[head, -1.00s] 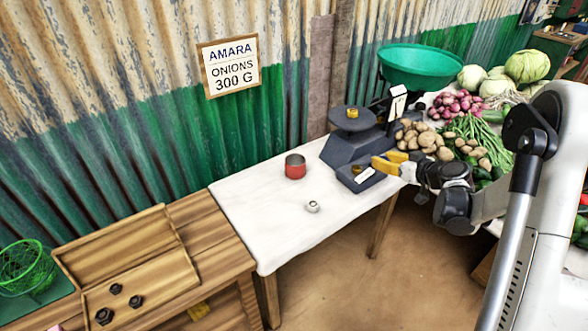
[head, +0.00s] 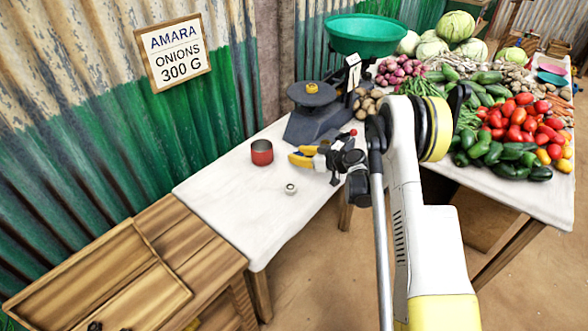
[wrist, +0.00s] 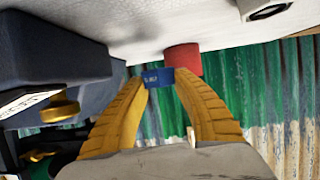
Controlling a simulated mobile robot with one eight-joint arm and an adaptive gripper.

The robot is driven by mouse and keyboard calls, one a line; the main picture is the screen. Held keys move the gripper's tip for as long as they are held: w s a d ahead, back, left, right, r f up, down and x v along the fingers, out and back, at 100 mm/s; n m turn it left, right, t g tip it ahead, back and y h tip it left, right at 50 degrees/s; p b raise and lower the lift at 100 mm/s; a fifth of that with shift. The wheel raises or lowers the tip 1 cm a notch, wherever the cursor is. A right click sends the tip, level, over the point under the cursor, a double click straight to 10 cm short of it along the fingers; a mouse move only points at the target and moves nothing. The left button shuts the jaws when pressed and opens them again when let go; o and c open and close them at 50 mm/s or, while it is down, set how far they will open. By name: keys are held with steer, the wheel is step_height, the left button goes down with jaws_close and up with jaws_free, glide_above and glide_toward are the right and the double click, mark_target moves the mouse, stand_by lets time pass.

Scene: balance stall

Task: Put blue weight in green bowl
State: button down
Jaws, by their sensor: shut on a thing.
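My gripper (head: 300,156) has yellow fingers and is over the white table, in front of the dark scale and to the right of the red cup. In the wrist view my gripper (wrist: 160,82) is shut on the blue weight (wrist: 158,77), a short blue piece with small pale lettering. The blue weight cannot be made out in the head view. The green bowl (head: 365,36) is at the back, beyond the scale's pointer, apart from my gripper. What carries the bowl is partly hidden.
A dark scale (head: 314,122) holds a brass weight (head: 312,88) on its plate. A red cup (head: 262,153) and small pale round piece (head: 290,188) stand on the white table (head: 230,190). Vegetables fill the right stall. A wooden tray (head: 100,285) is at lower left.

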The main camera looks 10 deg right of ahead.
mark_target(295, 169)
steer(key=shift+w+a+f, duration=0.15)
steer(key=shift+a+f, duration=0.3)
steer(key=shift+a, duration=0.1)
step_height(295, 169, down, 4)
steer(key=shift+b, duration=1.25)
steer(key=shift+r, duration=0.2)
steer(key=shift+f, duration=0.1)
steer(key=c, duration=1.1)
jaws_free()
steer(key=shift+f, duration=0.1)
